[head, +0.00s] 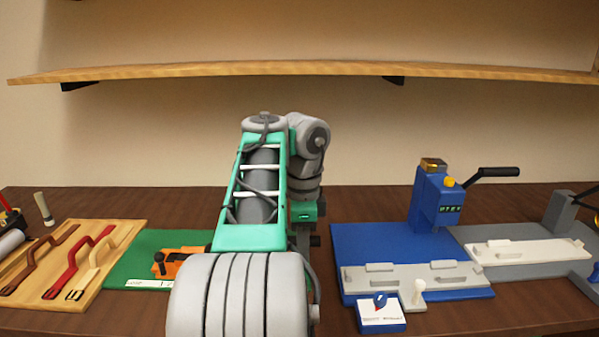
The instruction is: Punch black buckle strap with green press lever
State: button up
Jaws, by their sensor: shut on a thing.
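The green base plate (143,246) lies left of centre, with an orange fixture (192,256) on it. A small dark piece (159,264) sits at the fixture's left end; I cannot tell whether it is a buckle. My arm covers the right part of this station. A small green block with a dark panel (304,214) shows beside my arm; I cannot tell whether it belongs to the press. No green press lever is visible. My gripper is hidden behind my arm. On a wooden board (127,228) lie brown (41,256), red (76,266) and cream (97,264) straps with dark buckles.
A blue press (437,200) with a black-handled lever (492,175) stands right of centre. A grey station (500,238) with a white fixture (530,250) is further right. A wooden shelf (320,69) spans above the table.

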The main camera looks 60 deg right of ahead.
jog(key=shift+r, duration=0.1)
jog(key=r+p, duration=0.3)
jog(key=p, duration=0.1)
jog(key=d+r+p, duration=0.1)
jog(key=r+p, duration=0.1)
jog(key=shift+w+r, duration=0.3)
jog(key=shift+r, duration=0.05)
jog(key=w+d+r+p, duration=0.2)
jog(key=d+r+p, duration=0.3)
jog(key=p, duration=0.3)
jog(key=shift+w+d+r+p, duration=0.15)
jog(key=shift+w+r+p, duration=0.2)
jog(key=shift+r, duration=0.5)
jog(key=shift+o, duration=0.9)
jog(key=shift+d, duration=0.25)
jog(key=shift+r, duration=0.1)
jog(key=shift+r, duration=0.1)
